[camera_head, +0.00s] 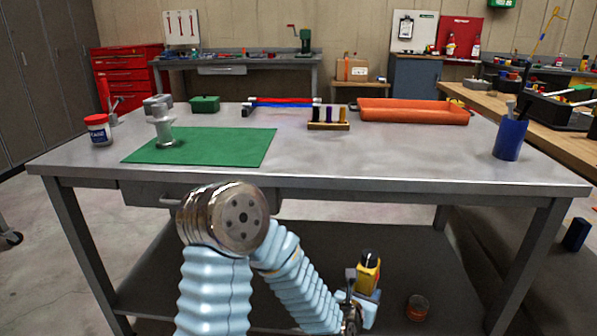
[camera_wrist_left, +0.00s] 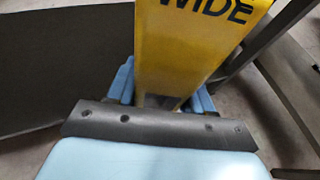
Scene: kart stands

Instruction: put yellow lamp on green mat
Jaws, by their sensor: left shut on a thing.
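The yellow lamp (camera_head: 369,272) has a black top and is upright in front of the table, seen against the lower shelf. My left gripper (camera_head: 366,290) is shut on it, below the tabletop and to the right of the mat. In the left wrist view the lamp (camera_wrist_left: 190,45) is a yellow body with the word "WIDE", held between the light-blue fingers (camera_wrist_left: 165,90). The green mat (camera_head: 240,148) lies flat on the tabletop at the left. A grey metal spool-like part (camera_head: 164,128) stands on the mat's left portion. My right gripper is not in view.
The table (camera_head: 400,165) edge lies above my left gripper. An orange jar (camera_head: 418,308) sits on the lower shelf. The mat's right part is bare.

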